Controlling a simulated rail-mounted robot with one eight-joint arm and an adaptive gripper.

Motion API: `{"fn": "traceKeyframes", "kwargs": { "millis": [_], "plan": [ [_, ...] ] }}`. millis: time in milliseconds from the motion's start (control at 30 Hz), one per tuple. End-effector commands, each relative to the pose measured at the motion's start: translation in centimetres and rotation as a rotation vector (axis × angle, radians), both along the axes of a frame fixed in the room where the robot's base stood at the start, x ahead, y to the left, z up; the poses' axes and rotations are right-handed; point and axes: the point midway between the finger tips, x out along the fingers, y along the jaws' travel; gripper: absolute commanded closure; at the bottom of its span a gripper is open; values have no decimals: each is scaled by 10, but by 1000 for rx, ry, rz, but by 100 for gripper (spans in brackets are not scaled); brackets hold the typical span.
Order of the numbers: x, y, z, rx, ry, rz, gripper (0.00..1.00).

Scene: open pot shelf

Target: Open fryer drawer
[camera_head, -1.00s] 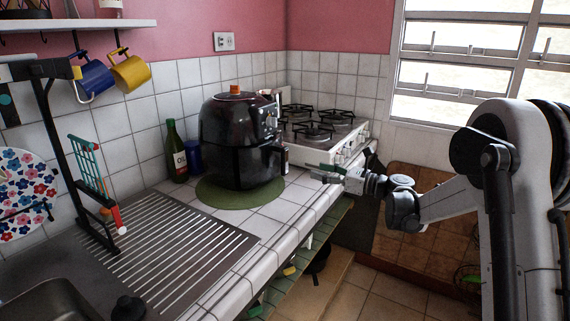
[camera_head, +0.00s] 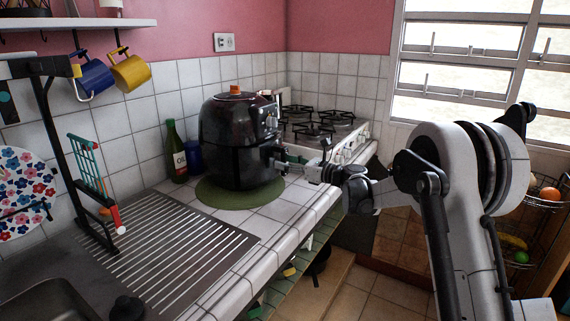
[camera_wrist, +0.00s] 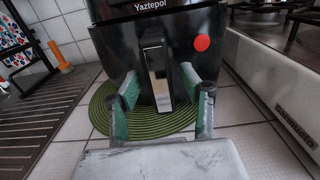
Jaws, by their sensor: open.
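The black air fryer (camera_head: 232,140) stands upright on a round green mat (camera_head: 222,196) on the tiled counter. Its drawer looks shut. In the wrist view, the fryer's front (camera_wrist: 122,42) fills the top middle, with the drawer handle (camera_wrist: 156,72) pointing towards me. My gripper (camera_wrist: 160,98) is open, with one green-padded finger on each side of the handle. I cannot tell whether either finger touches it. In the head view, my gripper (camera_head: 290,164) is at the fryer's right side and partly hides the handle.
A gas stove (camera_head: 318,128) stands behind and right of the fryer. A green oil bottle (camera_head: 176,152) stands at its left. The metal drainboard (camera_head: 168,250) is in front. Free floor lies right of the counter edge.

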Motion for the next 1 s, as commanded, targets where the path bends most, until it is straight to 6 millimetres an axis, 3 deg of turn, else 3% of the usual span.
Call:
{"fn": "traceKeyframes", "kwargs": {
  "millis": [367, 667, 1000],
  "plan": [
    [3, 4, 0, 0, 0, -1, 59],
    [2, 4, 0, 0, 0, -1, 99],
    [2, 5, 0, 0, 0, 1, 100]
  ]
}}
